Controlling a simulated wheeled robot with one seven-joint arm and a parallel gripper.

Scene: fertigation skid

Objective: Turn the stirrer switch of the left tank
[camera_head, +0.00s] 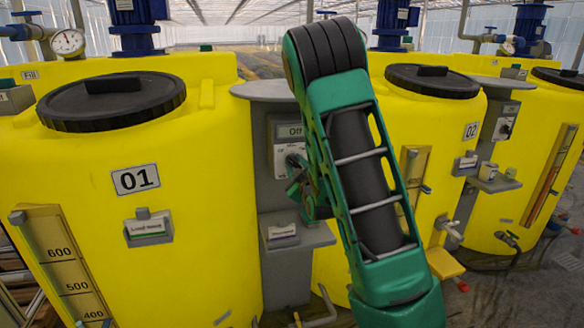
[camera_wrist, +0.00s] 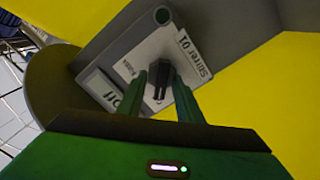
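The left tank (camera_head: 215,190) is yellow with a black lid and an "01" label. A grey switch box (camera_head: 290,132) on a post right of it shows "Off" on its display. In the wrist view the box's white plate (camera_wrist: 140,62) reads "Stirrer 01", and its dark switch knob (camera_wrist: 160,84) points along the fingers. My gripper (camera_wrist: 165,82) has its two green fingers on either side of the knob, apart from each other; contact with it is not clear. In the head view my gripper (camera_head: 303,185) is at the box, partly hidden by my arm.
A grey shelf (camera_head: 310,236) with a small label holder juts out below the box. Tank 02 (camera_head: 440,150) stands to the right with its own switch box (camera_head: 505,122). A label holder (camera_head: 148,228) is on the left tank's front.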

